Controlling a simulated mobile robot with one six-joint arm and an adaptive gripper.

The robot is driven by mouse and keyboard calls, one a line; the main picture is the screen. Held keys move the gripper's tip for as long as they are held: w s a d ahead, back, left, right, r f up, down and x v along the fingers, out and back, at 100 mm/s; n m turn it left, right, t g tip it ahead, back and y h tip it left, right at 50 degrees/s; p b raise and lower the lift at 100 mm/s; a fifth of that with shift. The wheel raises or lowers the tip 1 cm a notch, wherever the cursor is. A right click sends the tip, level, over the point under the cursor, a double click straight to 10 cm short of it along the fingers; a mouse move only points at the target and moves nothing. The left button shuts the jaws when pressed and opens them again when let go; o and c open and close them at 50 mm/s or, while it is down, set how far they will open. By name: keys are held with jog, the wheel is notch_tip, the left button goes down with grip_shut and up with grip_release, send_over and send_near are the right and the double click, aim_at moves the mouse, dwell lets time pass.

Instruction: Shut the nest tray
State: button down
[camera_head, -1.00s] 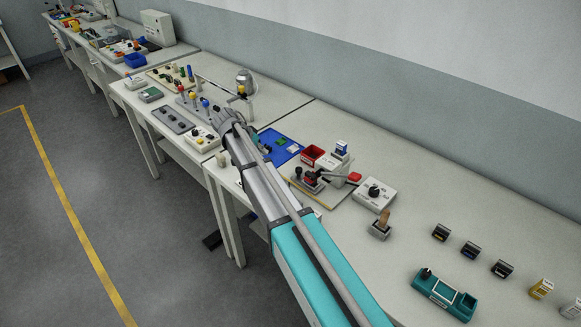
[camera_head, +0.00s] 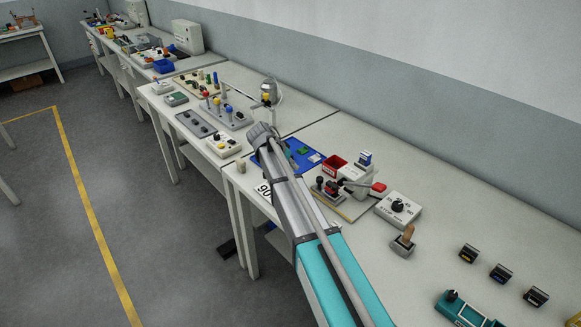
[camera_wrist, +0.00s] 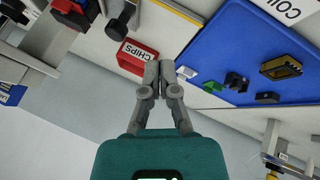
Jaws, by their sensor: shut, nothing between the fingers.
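A bench fixture (camera_head: 354,181) with a red-ended lever (camera_head: 378,187) stands right of my arm in the head view. A low dark part (camera_head: 327,189) with knobs sits at its front left. I cannot tell for certain which part is the nest tray, or whether it is open. In the wrist view, dark knobs and grey parts (camera_wrist: 72,18) show at the upper left. My gripper (camera_wrist: 166,68) is shut and empty, with its tips near the red CHIPS bin (camera_wrist: 134,57) in that view. In the head view my arm hides the gripper's fingers.
The blue mat (camera_head: 307,161) with small parts lies beside the red bin (camera_head: 334,164). A grey box with a black dial (camera_head: 398,209) and a wooden-handled stand (camera_head: 403,243) are to the right. Several connectors lie farther right. Open floor runs along the left.

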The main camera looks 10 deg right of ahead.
aim_at(325, 188)
jog(key=b+x, duration=0.3)
jog(key=x, duration=0.1)
jog(key=shift+f, duration=0.25)
jog(key=shift+s+d, duration=0.3)
jog(key=shift+d, duration=0.35)
jog(key=shift+s+d, duration=0.3)
jog(key=shift+d, duration=0.3)
jog(key=shift+s+d, duration=0.3)
jog(key=shift+d, duration=0.35)
jog(key=s+d, duration=0.1)
jog(key=s, duration=0.1)
jog(key=s+d, duration=0.3)
jog(key=s, duration=0.1)
jog(key=shift+d, duration=0.15)
